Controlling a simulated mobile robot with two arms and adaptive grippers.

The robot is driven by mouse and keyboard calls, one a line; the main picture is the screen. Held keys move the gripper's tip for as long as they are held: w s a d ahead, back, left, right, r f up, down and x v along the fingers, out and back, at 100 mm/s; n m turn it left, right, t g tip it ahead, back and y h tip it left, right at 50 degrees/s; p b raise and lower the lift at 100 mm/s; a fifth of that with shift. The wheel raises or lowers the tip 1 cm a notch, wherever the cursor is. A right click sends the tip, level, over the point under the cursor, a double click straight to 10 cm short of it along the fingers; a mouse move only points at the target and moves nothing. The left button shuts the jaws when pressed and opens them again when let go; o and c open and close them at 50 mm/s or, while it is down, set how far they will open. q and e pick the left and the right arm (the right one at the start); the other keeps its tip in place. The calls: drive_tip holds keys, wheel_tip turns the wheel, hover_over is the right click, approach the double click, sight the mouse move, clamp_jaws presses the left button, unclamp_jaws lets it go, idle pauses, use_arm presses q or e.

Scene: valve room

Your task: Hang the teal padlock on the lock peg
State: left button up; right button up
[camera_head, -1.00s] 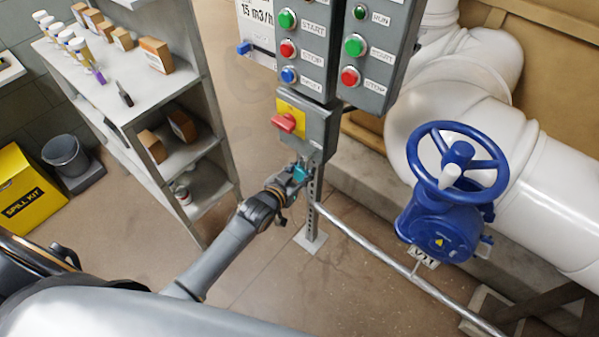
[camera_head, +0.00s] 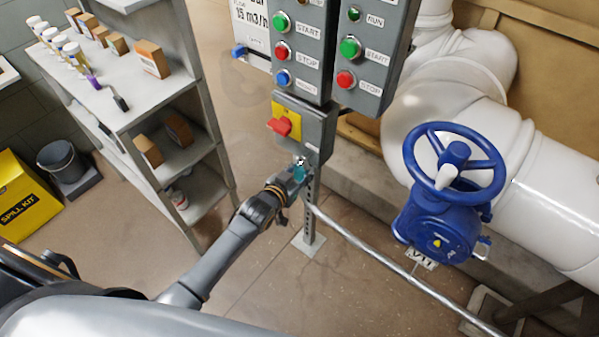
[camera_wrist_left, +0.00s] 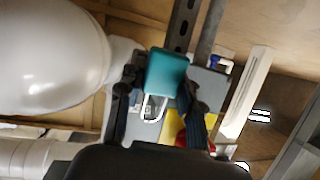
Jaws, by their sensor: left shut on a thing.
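The teal padlock (camera_head: 300,173) is at the end of my left arm, just under the grey switch box (camera_head: 317,131) with the yellow plate and red handle (camera_head: 279,126). My left gripper (camera_head: 297,177) is shut on it. In the left wrist view the padlock's teal body (camera_wrist_left: 167,72) is between the two dark fingers (camera_wrist_left: 160,85), and its silver shackle (camera_wrist_left: 153,108) points toward the box and yellow plate (camera_wrist_left: 176,124). I cannot make out the lock peg clearly, nor tell whether the shackle touches it. My right gripper is not in view.
A perforated post (camera_head: 311,205) stands below the box, with a pipe rail (camera_head: 375,252) running right. A blue handwheel valve (camera_head: 452,170) is at the right. A shelf (camera_head: 130,100) with bottles and cartons stands at the left. Button panels (camera_head: 345,55) hang above.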

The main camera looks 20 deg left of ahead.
use_arm(q)
drive_tip(key=shift+w+d+f, duration=0.1)
drive_tip(key=shift+w, duration=0.1)
idle(0.5)
drive_tip(key=shift+w+d+f+b, duration=0.1)
drive_tip(key=shift+w+f+b, duration=0.15)
drive_tip(key=shift+w+b, duration=0.05)
drive_tip(key=shift+w+f, duration=0.1)
drive_tip(key=shift+f, duration=0.2)
idle(0.4)
idle(0.4)
drive_tip(key=o, duration=1.2)
